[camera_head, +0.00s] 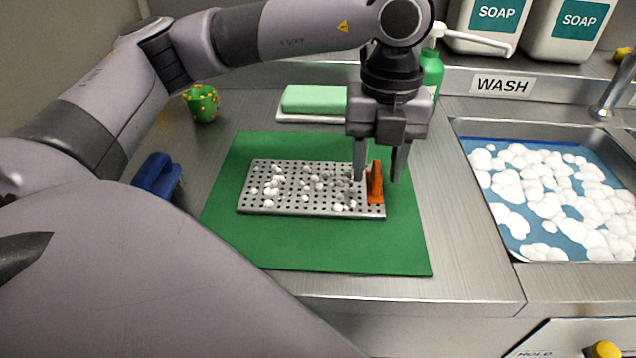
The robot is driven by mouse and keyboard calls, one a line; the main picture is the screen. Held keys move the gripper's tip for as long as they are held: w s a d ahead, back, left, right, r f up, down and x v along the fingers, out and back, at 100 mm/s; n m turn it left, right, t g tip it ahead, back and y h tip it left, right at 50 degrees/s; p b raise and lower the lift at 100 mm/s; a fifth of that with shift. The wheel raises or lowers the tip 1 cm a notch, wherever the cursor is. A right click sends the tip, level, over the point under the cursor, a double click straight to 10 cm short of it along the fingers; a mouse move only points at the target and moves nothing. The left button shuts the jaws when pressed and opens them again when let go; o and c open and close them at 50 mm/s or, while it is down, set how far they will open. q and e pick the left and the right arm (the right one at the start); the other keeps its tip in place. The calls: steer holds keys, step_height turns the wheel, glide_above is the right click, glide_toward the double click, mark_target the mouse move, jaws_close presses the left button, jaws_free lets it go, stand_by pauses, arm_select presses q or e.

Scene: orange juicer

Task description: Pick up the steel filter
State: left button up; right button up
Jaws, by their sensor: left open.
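The steel filter (285,203) is a flat perforated metal tray with an upright orange handle (375,184) at its right end. Several white bits lie scattered on it. It lies flat on a green mat (330,256) on the steel counter. My left gripper (378,176) points down at the filter's right end, with its fingers open on either side of the orange handle as seen from the head. I cannot tell whether the fingers touch the handle. My right gripper is not in view.
A sink (505,252) with white foam on blue water is at the right. A green sponge (314,98), a green bottle (431,70) and soap containers (490,22) stand behind. The mat's front is clear.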

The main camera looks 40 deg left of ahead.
arm_select(q)
steer(key=shift+c, duration=0.3)
jaws_close()
steer(key=shift+r, duration=0.1)
